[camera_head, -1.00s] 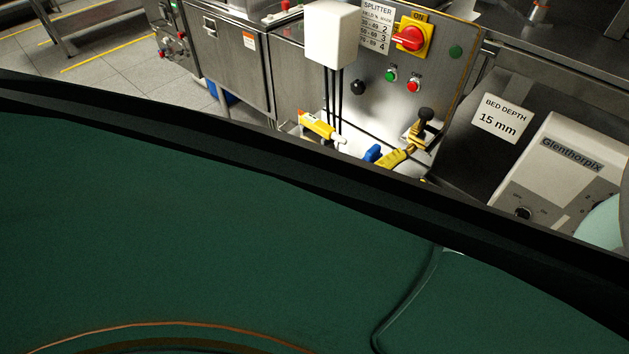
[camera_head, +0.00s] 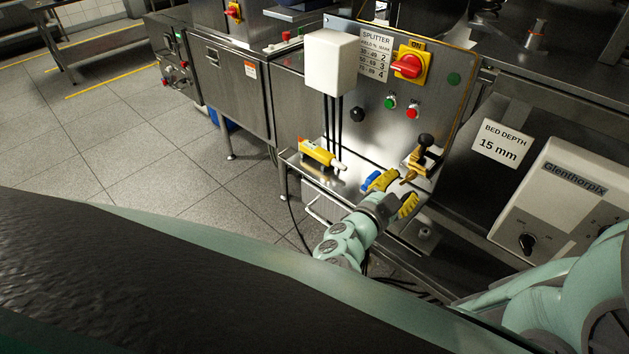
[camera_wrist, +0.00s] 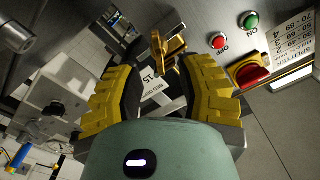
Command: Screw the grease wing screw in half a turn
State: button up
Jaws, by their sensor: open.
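The grease wing screw appears to be the brass winged part (camera_head: 423,159) below a black knob, low on the right side of the steel splitter panel. In the wrist view the brass part (camera_wrist: 167,50) shows just beyond the fingertips, roughly midway between them. My gripper (camera_head: 407,187) is just left of and below the brass part in the head view. Its two yellow fingers with dark pads are spread apart in the wrist view (camera_wrist: 162,70), with nothing held. I see no clear contact between the fingers and the brass.
The splitter panel (camera_head: 456,108) carries a red rotary switch (camera_head: 408,66), a green button (camera_head: 390,102) and a red button (camera_head: 412,112). A yellow tool (camera_head: 318,154) lies on the steel ledge to the left. A small blue object (camera_head: 368,183) is close by my gripper. Open floor (camera_head: 150,150) is at left.

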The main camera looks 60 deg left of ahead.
aim_at(407, 181)
jog(key=shift+x, duration=2.1)
jog(key=shift+a, duration=0.1)
grip_shut()
